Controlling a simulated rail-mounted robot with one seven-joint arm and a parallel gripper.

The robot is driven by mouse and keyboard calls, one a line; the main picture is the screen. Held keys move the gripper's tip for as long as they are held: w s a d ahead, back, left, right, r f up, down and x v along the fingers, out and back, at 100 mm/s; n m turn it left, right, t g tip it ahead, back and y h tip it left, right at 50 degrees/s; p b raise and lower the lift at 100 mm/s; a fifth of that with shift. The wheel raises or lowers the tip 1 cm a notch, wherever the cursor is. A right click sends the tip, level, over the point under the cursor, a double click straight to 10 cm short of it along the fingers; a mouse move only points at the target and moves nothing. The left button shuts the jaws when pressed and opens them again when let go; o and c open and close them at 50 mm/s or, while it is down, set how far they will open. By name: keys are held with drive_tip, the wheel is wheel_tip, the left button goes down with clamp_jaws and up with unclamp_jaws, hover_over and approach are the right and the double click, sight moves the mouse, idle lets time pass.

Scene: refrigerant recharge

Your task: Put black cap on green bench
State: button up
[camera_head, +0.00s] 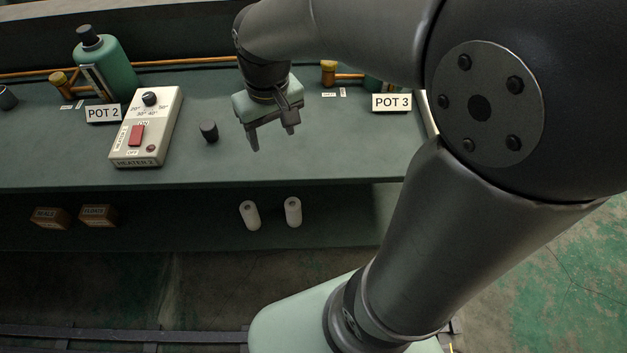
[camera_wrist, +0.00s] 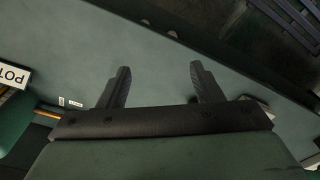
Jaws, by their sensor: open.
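A small black cap (camera_head: 209,131) stands on the green bench (camera_head: 330,150), just right of the heater box. Another dark, cap-like piece (camera_head: 7,98) is at the bench's far left, cut by the picture edge. My gripper (camera_head: 272,138) is open and empty over the bench, to the right of the nearer cap and apart from it. The wrist view shows my two fingers (camera_wrist: 160,72) spread with bare green bench (camera_wrist: 120,45) beyond them. I make out no cap in that view.
The heater box (camera_head: 146,128) with a red switch stands left of the cap. A green bottle with a black top (camera_head: 105,65) stands behind the POT 2 sign (camera_head: 103,114). The POT 3 sign (camera_head: 391,102) is right of my gripper. Two white cylinders (camera_head: 250,215) sit on the lower shelf.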

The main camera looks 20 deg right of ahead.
drive_tip(key=s+d+f, duration=0.1)
drive_tip(key=s, duration=0.5)
drive_tip(key=s+d+f+m, duration=0.1)
drive_tip(key=s+d+f, duration=0.1)
drive_tip(key=s, duration=0.4)
drive_tip(key=shift+s+d+f+m, duration=0.15)
drive_tip(key=shift+s+d+m, duration=0.15)
drive_tip(key=shift+s, duration=0.1)
